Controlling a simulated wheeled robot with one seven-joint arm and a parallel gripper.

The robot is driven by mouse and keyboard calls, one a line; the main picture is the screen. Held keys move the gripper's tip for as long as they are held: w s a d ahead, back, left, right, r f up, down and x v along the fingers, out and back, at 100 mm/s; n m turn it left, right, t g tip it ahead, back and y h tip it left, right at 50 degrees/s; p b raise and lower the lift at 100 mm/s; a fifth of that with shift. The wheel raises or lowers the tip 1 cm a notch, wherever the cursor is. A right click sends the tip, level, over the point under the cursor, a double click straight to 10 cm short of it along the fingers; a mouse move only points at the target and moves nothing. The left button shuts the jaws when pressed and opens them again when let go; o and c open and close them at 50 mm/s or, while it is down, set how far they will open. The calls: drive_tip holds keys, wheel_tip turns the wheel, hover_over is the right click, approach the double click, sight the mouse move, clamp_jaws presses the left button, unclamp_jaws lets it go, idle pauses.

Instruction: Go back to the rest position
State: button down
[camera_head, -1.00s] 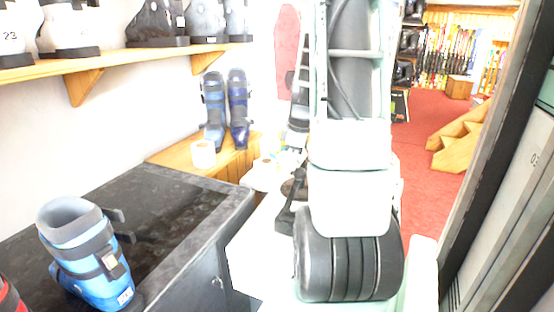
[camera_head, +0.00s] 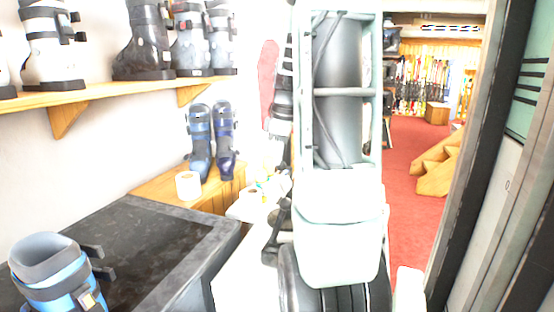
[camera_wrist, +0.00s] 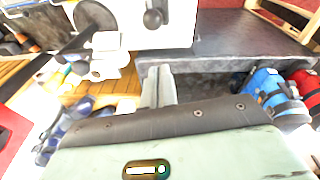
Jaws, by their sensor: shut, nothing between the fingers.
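My gripper (camera_wrist: 158,88) shows in the wrist view with its two pale fingers close together, shut and empty. The fingers point toward a dark-topped bench (camera_wrist: 225,40) and a white block with a black knob (camera_wrist: 153,18); I cannot tell the distance. In the head view my folded arm stands upright in the middle and hides what is behind it. The gripper itself is not distinguishable there.
A blue boot (camera_head: 55,275) stands on the dark bench (camera_head: 140,235) at left. Two blue boots (camera_head: 212,140) and a white roll (camera_head: 188,186) stand on a wooden surface. A boot shelf (camera_head: 90,97) is above. Red floor (camera_head: 405,190) lies open at right, beside a dark post (camera_head: 460,150).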

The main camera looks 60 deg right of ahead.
idle(0.4)
drive_tip(key=w+a+f+n+y, duration=0.15)
drive_tip(key=w+a, duration=0.25)
drive_tip(key=a, duration=0.6)
drive_tip(key=w+a+f, duration=0.2)
drive_tip(key=w+a, duration=0.1)
drive_tip(key=a, duration=0.7)
drive_tip(key=w+a+f+n, duration=0.1)
drive_tip(key=w+a, duration=0.3)
drive_tip(key=a, duration=0.6)
drive_tip(key=s+a+f+n+g, duration=0.1)
drive_tip(key=s+a+f, duration=0.1)
drive_tip(key=s+a, duration=0.6)
drive_tip(key=s+a+f+n+g, duration=0.1)
drive_tip(key=s+a+f, duration=0.2)
drive_tip(key=s+a, duration=0.5)
drive_tip(key=a, duration=0.6)
drive_tip(key=shift+s+a, duration=0.15)
drive_tip(key=shift+s, duration=0.15)
drive_tip(key=shift+n+h, duration=0.25)
